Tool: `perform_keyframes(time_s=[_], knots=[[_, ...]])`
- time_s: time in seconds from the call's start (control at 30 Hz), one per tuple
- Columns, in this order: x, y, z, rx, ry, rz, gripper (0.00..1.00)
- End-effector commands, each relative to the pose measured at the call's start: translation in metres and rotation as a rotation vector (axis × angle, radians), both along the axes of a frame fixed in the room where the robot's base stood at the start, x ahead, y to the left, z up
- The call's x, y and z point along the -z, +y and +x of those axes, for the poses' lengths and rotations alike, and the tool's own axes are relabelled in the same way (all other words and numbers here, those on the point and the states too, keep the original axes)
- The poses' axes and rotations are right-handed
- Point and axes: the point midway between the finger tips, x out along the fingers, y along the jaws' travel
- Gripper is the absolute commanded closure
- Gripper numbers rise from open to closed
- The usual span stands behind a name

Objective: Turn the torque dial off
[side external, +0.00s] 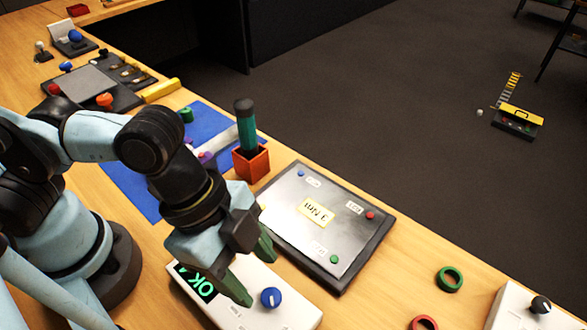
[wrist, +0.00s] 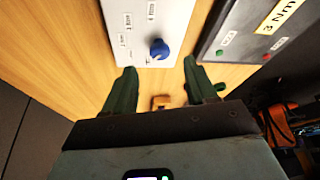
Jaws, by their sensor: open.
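The torque dial is a blue knob (side external: 270,298) on a white box (side external: 285,315) with a green "OK" display (side external: 205,288). In the wrist view the blue knob (wrist: 159,48) stands at the box's near edge, beside small printed labels that look like Nm values. My gripper (side external: 260,281) is open and empty, with green fingers over the box beside the knob. In the wrist view my gripper (wrist: 159,65) has a finger on each side of the knob's line, the knob just beyond the tips. I cannot tell whether either finger touches it.
A dark panel (side external: 290,262) marked "3 Nm" lies behind the white box. A red holder (side external: 251,164) with a green-handled tool (side external: 246,130) stands behind. Green (side external: 449,279) and red (side external: 423,323) rings and another white box with a black knob (side external: 541,304) lie right.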

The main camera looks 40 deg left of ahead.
Motion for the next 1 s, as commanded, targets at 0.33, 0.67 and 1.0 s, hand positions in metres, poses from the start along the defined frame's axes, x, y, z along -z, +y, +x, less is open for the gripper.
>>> perform_keyframes(time_s=[0.33, 0.67, 1.0], knots=[[0.028, -0.012, 0.004, 0.000, -0.001, -0.001, 0.43], [0.042, -0.017, 0.005, 0.000, 0.000, -0.001, 0.43], [0.043, -0.017, 0.005, 0.000, 0.000, -0.001, 0.43]])
